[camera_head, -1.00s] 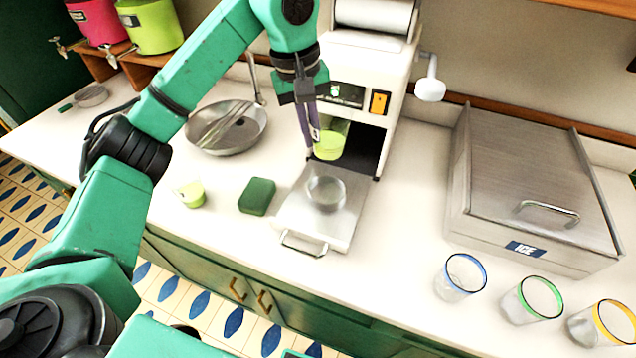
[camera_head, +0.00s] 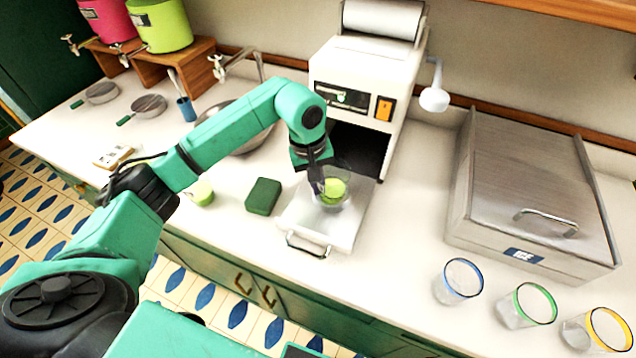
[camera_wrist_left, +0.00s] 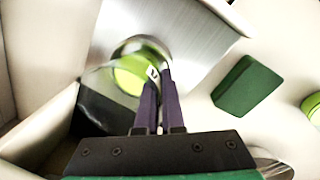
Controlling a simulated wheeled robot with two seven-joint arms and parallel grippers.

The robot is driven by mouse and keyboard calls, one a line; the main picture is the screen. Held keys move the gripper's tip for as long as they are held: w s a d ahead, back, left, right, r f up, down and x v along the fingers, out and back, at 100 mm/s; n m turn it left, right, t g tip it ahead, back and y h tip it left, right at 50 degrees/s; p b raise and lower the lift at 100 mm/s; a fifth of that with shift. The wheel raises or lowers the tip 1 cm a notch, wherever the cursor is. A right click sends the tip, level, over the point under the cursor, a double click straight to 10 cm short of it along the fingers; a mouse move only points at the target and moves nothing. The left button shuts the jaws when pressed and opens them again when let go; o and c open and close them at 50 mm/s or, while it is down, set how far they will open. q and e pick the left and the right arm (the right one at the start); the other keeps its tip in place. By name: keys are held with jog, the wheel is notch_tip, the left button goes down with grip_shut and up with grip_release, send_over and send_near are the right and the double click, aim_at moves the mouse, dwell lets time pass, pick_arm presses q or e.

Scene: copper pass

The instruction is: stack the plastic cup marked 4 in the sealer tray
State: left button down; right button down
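The plastic cup (camera_head: 334,189), clear with light green contents, is at the round holder of the sealer tray (camera_head: 300,215). My left gripper (camera_head: 319,188) is shut on its near-left wall. In the left wrist view the cup (camera_wrist_left: 128,76) appears within the round clear rim on the metal tray (camera_wrist_left: 190,30), with the fingers (camera_wrist_left: 160,72) close together at its edge. A small white label shows by a fingertip; its number is too small to read. I cannot tell whether the cup is fully seated. My right gripper is not in view.
The white sealer (camera_head: 362,80) stands behind the pulled-out tray. A green block (camera_head: 263,196) and another green cup (camera_head: 201,193) lie left of it. A steel ice bin (camera_head: 530,190) and three rimmed glasses (camera_head: 459,281) stand at the right.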

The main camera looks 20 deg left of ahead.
pick_arm(q)
jog(key=shift+f, duration=0.2)
jog(key=c, duration=1)
grip_release()
jog(key=shift+r, duration=0.1)
jog(key=shift+c, duration=0.2)
jog(key=shift+r, duration=0.15)
jog(key=shift+r+p, duration=0.35)
jog(key=shift+p, duration=0.15)
jog(key=r+b, duration=0.3)
jog(key=r, duration=0.1)
jog(key=shift+s+a+r, duration=0.1)
jog(key=shift+s+a, duration=0.05)
jog(key=shift+a, duration=0.15)
notch_tip(320, 180, up, 7)
jog(key=b, duration=0.1)
jog(key=shift+s+a+r, duration=0.15)
jog(key=shift+s+a, duration=0.15)
jog(key=shift+a, duration=0.05)
jog(key=shift+r, duration=0.1)
